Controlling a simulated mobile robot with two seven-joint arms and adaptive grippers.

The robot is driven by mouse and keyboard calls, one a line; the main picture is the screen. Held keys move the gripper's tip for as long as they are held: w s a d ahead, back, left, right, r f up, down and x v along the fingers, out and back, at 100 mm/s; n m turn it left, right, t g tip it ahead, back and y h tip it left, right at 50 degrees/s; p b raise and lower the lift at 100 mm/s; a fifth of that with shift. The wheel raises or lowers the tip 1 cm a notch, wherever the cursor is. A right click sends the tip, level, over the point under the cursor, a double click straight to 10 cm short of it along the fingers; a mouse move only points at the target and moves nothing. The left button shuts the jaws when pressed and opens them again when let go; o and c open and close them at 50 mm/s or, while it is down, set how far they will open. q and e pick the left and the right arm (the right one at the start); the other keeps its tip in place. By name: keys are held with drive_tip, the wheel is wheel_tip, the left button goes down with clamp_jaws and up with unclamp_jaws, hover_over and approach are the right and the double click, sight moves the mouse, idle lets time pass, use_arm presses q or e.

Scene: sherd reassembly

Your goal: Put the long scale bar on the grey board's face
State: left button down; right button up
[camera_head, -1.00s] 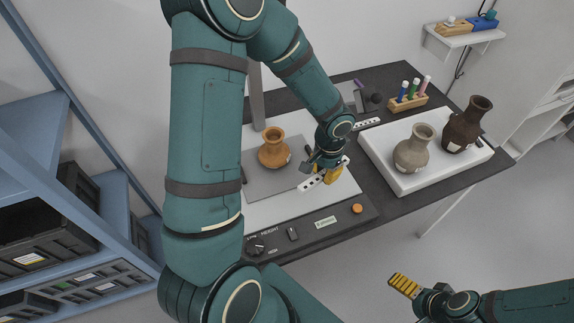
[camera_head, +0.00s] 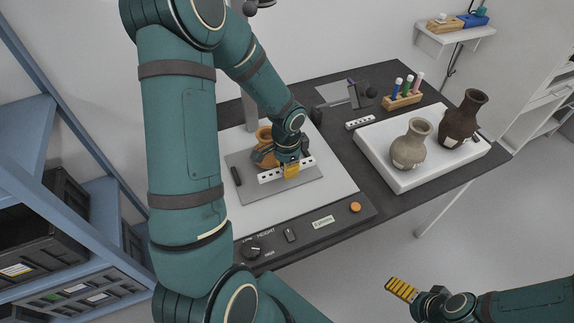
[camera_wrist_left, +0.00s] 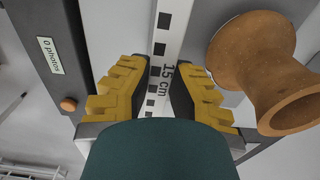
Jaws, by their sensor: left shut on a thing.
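The long scale bar (camera_head: 271,176), white with black squares, is in my left gripper (camera_head: 290,170), whose yellow fingers are shut on it. In the head view the bar overlaps the grey board (camera_head: 262,192); I cannot tell whether it touches the board. In the left wrist view the bar (camera_wrist_left: 167,62), marked 15 cm, runs lengthwise between the fingers (camera_wrist_left: 162,85). An orange vase (camera_head: 264,134) stands behind my left gripper, partly hidden by it; it shows close at right in the left wrist view (camera_wrist_left: 250,50). My right gripper (camera_head: 402,289) is far from the table, its opening unclear.
A small dark bar (camera_head: 236,176) lies at the board's left edge. A white block (camera_head: 400,184) at right bears a grey vase (camera_head: 410,145) and a brown vase (camera_head: 463,120). A shorter scale strip (camera_head: 360,122) and a pen rack (camera_head: 402,101) are behind.

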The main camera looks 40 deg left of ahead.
sight(287, 184)
use_arm(q)
drive_tip(key=shift+f+b, duration=2.2)
drive_tip(key=shift+f, duration=0.75)
use_arm(e)
drive_tip(key=shift+w+f, duration=0.25)
drive_tip(key=shift+f, duration=0.95)
drive_tip(key=shift+w+f, duration=0.25)
drive_tip(key=shift+f, duration=0.95)
use_arm(q)
drive_tip(key=shift+c, duration=1.8)
unclamp_jaws()
drive_tip(key=shift+r, duration=0.1)
use_arm(e)
drive_tip(key=shift+r, duration=0.1)
use_arm(q)
drive_tip(key=shift+r+p, duration=2.85)
drive_tip(key=shift+r, duration=0.55)
use_arm(e)
wheel_tip(287, 184, up, 5)
drive_tip(key=shift+r, duration=0.15)
